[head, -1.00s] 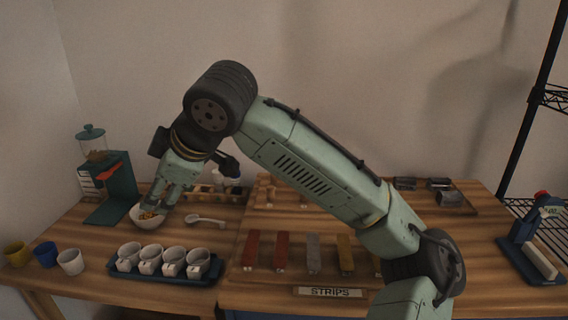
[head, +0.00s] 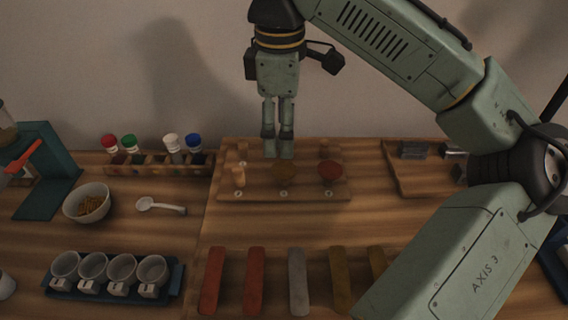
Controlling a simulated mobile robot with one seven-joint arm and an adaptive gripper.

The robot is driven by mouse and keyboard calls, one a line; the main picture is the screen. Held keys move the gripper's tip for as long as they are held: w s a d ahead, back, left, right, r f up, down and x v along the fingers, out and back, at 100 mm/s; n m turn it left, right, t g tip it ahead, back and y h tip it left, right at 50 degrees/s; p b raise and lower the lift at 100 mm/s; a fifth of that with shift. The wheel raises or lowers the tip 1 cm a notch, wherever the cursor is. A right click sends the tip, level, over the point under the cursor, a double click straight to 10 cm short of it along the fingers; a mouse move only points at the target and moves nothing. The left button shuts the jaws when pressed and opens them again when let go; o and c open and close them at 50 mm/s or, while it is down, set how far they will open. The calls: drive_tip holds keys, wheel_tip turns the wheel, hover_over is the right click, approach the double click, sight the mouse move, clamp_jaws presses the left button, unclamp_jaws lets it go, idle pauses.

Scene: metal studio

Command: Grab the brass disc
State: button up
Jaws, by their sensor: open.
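A dull brass-coloured disc (head: 285,173) sits at the middle of the wooden peg board (head: 240,193), near a small round mark on its front edge. A reddish copper-coloured disc (head: 330,169) is just to its right. My gripper (head: 279,150) is open and points down over the board. Its fingertips appear right at the upper edge of the brass disc in the head view and partly overlap it. I cannot tell the height gap or whether they touch.
Wooden pegs (head: 238,174) stand at the board's left. Coloured strips (head: 298,281) lie in front. A bowl (head: 88,203), a spoon (head: 160,206) and a tray of cups (head: 115,290) are left; a jar rack (head: 150,170) is behind. A wooden tray (head: 408,180) with grey blocks is right.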

sight(284, 169)
drive_tip(key=shift+f, duration=0.85)
drive_tip(key=f, duration=0.2)
drive_tip(key=f+p, duration=0.1)
drive_tip(key=f, duration=0.1)
drive_tip(key=shift+s+d, duration=0.2)
drive_tip(key=shift+d, duration=0.05)
drive_tip(key=shift+f, duration=0.6)
drive_tip(key=shift+f, duration=0.25)
drive_tip(key=shift+c, duration=0.3)
drive_tip(key=c, duration=1)
drive_tip(key=shift+r, duration=0.1)
